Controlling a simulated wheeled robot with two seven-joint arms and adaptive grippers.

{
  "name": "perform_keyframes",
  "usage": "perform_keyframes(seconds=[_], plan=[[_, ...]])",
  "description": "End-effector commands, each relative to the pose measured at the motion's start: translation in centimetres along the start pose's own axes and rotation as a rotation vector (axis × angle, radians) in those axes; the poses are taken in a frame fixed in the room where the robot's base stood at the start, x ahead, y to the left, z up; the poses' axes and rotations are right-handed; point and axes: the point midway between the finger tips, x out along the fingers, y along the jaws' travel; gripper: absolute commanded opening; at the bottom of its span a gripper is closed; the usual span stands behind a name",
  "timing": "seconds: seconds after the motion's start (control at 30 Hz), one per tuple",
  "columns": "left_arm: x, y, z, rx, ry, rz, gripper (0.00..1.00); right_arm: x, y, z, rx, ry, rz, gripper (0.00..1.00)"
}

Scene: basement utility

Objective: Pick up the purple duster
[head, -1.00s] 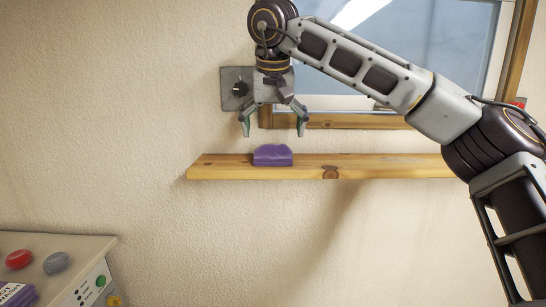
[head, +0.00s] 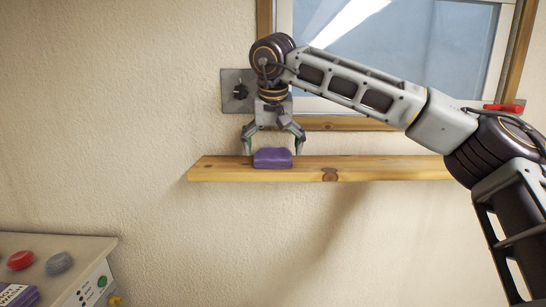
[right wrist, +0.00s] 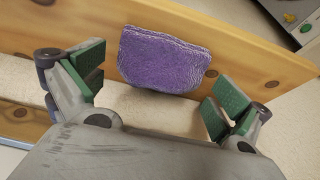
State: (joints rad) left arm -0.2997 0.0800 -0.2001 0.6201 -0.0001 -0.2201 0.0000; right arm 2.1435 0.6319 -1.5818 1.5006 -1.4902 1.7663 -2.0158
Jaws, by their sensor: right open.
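The purple duster (head: 272,158) lies on the wooden shelf (head: 380,169) near its left end. My right gripper (head: 273,148) is open just above the duster, with its fingertips to the left and right of it. In the right wrist view the purple duster (right wrist: 164,60) lies beyond and between the open green-padded fingers (right wrist: 158,88), and neither finger visibly touches it. My left gripper is not in view.
A window (head: 450,60) with a wooden frame is behind my right arm. A grey wall plate (head: 234,92) is beside the gripper. At lower left a box (head: 85,250) carries a red button (head: 20,260) and a grey button (head: 59,263). The shelf's right part looks clear.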

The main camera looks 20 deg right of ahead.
Motion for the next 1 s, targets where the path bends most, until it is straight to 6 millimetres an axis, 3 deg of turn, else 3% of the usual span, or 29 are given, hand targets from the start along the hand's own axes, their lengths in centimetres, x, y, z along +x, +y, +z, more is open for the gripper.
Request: perform_keyframes(seconds=[0.23,0.7,1.0], plan=[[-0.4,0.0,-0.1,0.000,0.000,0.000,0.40,1.8,0.0,0.0,0.000,0.000,-0.001,1.00],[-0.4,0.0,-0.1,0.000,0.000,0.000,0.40,1.9,0.0,0.0,0.000,0.001,-0.001,1.00],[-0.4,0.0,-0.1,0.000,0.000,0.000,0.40,1.9,0.0,0.0,0.000,0.001,-0.001,0.65]])
